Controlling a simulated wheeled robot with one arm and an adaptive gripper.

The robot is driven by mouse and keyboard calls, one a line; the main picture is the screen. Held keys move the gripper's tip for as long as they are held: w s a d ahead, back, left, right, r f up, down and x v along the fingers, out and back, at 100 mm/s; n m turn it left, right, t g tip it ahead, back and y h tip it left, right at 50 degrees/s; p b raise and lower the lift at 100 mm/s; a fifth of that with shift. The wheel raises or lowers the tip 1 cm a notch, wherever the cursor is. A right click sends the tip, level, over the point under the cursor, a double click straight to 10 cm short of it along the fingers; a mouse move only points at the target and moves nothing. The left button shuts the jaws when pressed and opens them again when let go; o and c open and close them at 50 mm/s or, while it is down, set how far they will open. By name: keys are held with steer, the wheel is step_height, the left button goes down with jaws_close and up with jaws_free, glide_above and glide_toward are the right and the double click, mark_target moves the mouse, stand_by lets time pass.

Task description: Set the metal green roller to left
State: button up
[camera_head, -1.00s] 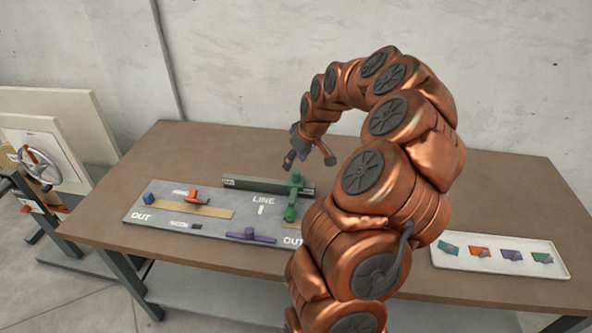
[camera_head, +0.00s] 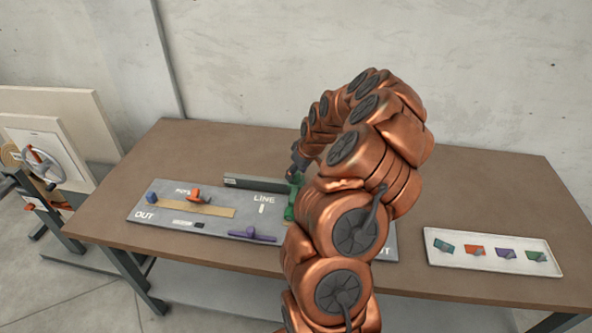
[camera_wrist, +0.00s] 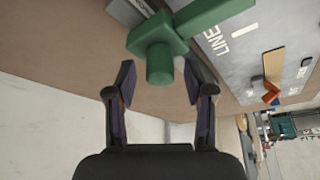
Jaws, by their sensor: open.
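The green roller (camera_head: 290,203) stands on the grey panel (camera_head: 216,236) in the head view, right of the "LINE" mark and partly hidden by my arm. In the wrist view the green roller (camera_wrist: 160,60) shows as a block with a round stub and a bar running to the upper right. My gripper (camera_wrist: 158,83) is open, with one finger on each side of the stub's end. I cannot tell whether either finger touches it. In the head view my gripper (camera_head: 296,168) is at the roller's upper end, mostly hidden by the arm.
The panel also carries an orange piece (camera_head: 197,197), a blue knob (camera_head: 151,198) and a purple handle (camera_head: 252,235). A dark bar (camera_head: 252,183) lies along its back edge. A white tray (camera_head: 500,268) with several coloured pieces is at the right. The table (camera_head: 470,190) behind the tray is clear.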

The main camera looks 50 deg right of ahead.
steer(key=shift+w+f, duration=0.15)
steer(key=shift+f, duration=0.2)
jaws_close()
stand_by(0.3)
